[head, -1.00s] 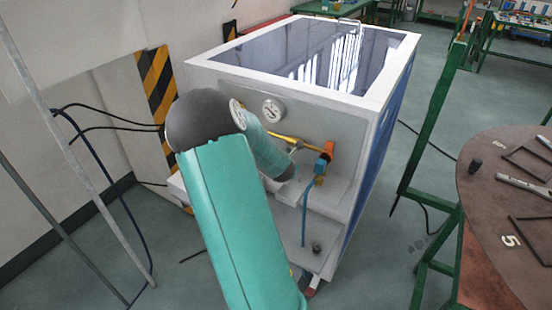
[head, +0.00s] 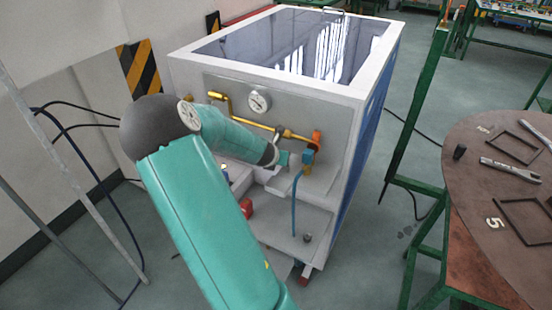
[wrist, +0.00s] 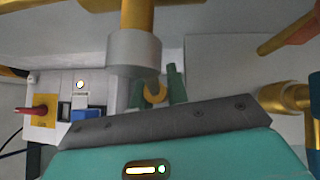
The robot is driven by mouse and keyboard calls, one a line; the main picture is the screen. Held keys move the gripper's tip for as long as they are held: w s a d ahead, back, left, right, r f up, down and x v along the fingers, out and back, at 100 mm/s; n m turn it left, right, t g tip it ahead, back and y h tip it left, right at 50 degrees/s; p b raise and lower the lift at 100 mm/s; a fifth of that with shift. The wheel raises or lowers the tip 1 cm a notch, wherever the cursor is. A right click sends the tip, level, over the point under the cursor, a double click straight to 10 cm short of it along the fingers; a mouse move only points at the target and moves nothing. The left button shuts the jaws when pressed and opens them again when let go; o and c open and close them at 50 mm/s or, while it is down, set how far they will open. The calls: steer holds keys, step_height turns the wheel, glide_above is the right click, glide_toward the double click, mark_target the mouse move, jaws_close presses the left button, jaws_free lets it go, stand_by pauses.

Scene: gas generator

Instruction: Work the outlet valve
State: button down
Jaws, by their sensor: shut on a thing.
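In the head view, an orange-handled valve (head: 316,140) sits at the right end of a brass pipe (head: 266,126) on the generator's front. I cannot tell whether this is the outlet valve. My gripper (head: 284,158) is just left of and below it, its tips hard to make out. In the wrist view, my gripper (wrist: 153,88) is shut on a small gold-coloured part (wrist: 155,94), mostly hidden behind the dark palm edge. An orange handle (wrist: 292,28) and a brass fitting (wrist: 290,97) are apart from it, to the right.
The generator cabinet (head: 340,92) carries a round gauge (head: 259,100). A blue hose (head: 295,205) hangs below the valve. A round table (head: 480,165) stands at the right, with floor between.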

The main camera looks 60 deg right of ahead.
steer(key=shift+s+f, duration=0.1)
steer(key=c, duration=1.4)
jaws_free()
steer(key=shift+o, duration=0.2)
